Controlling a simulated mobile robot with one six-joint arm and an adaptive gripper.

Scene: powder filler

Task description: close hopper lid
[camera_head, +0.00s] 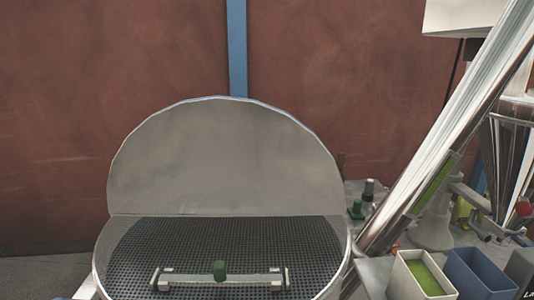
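The hopper lid (225,158) is a pale grey, half-round panel. It stands upright at the back of the round hopper (344,262), and its straight lower edge meets the hopper's opening. The opening shows a dark mesh grate (220,240). The hopper's front edge is cut off by the picture. My gripper is not in view.
A slanted shiny metal tube (445,130) rises at the right of the hopper. A white bin with green contents (403,279) and a blue bin (463,277) stand at the lower right. A blue post (237,50) and a red-brown wall (100,80) are behind.

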